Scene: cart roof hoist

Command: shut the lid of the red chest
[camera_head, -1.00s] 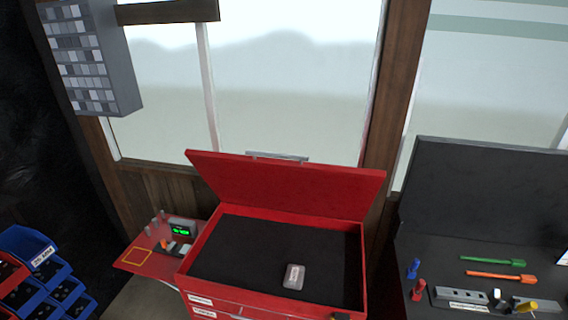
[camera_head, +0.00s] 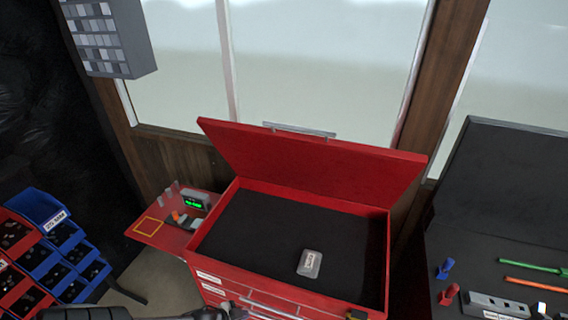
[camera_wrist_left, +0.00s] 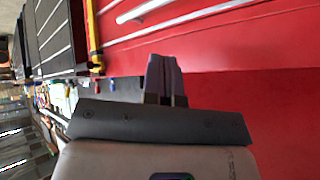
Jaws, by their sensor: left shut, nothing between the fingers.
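The red chest (camera_head: 195,262) stands in the middle of the head view, with its lid (camera_head: 310,160) raised and leaning back toward the window. A metal handle (camera_head: 299,130) runs along the lid's upper edge. Inside the open top is a dark liner with a small pale labelled box (camera_head: 310,263) on it. My left gripper (camera_head: 232,311) is at the bottom edge of the head view, low in front of the chest's drawers and mostly cut off. In the left wrist view its fingers (camera_wrist_left: 163,68) are shut and empty, in front of a red chest surface.
A red side shelf (camera_head: 150,232) with a green-lit device (camera_head: 194,201) adjoins the chest's left side. Blue and red bins (camera_head: 62,240) stand at lower left. A dark open case (camera_head: 500,200) with tools is on the right. A grey drawer cabinet (camera_head: 110,35) hangs at upper left.

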